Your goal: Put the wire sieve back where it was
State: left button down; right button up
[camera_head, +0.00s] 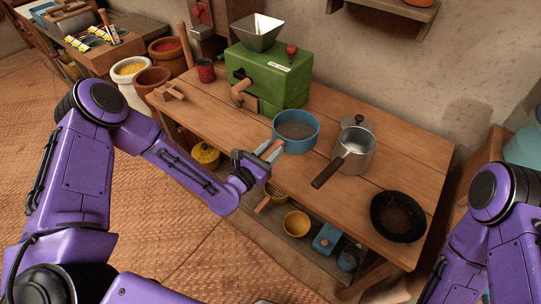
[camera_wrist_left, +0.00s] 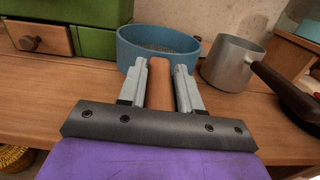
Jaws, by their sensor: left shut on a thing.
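The wire sieve (camera_head: 296,134) looks like a round blue-walled pan with a greyish, mesh-like inside and a brown wooden handle. It is on or just above the front middle of the wooden table; I cannot tell whether it touches. My left gripper (camera_head: 269,156) is at the table's front edge, shut on the sieve's handle. In the left wrist view the gripper's fingers (camera_wrist_left: 160,85) flank the handle, with the blue sieve wall (camera_wrist_left: 127,49) just beyond. My right arm shows at the right, but its gripper is out of view.
A metal saucepan (camera_head: 359,153) stands close right of the sieve. A black pan (camera_head: 398,216) lies farther right. A green mill (camera_head: 268,80) stands behind left. A yellow bowl (camera_head: 296,223) and other ware sit on the low shelf.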

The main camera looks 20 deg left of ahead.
pick_arm(q)
jog(key=f, duration=0.2)
jog(key=w+f, duration=0.1)
jog(key=f, duration=0.1)
jog(key=shift+a+f, duration=0.1)
jog(key=shift+f, duration=0.1)
jog(key=c, duration=0.8)
grip_release()
jog(key=b+v, duration=0.3)
jog(key=v, duration=0.8)
jog(key=s+f+m+g+y, duration=0.3)
jog(key=s+f+m+g, duration=0.45)
jog(key=f+m, duration=0.3)
jog(key=s+a+f+m+g+y, duration=0.2)
jog(key=s+a+m, duration=0.1)
jog(key=s+m, duration=0.2)
jog(key=s+a+f+m+g+y, duration=0.2)
jog(key=s+a+m, duration=0.2)
jog(key=s+m, duration=0.1)
jog(key=s+a+f+m+g+y, duration=0.2)
jog(key=s+a+f+m, duration=0.1)
jog(key=s+m, duration=0.2)
jog(key=shift+s+a+y, duration=0.3)
jog(key=shift+s, duration=0.1)
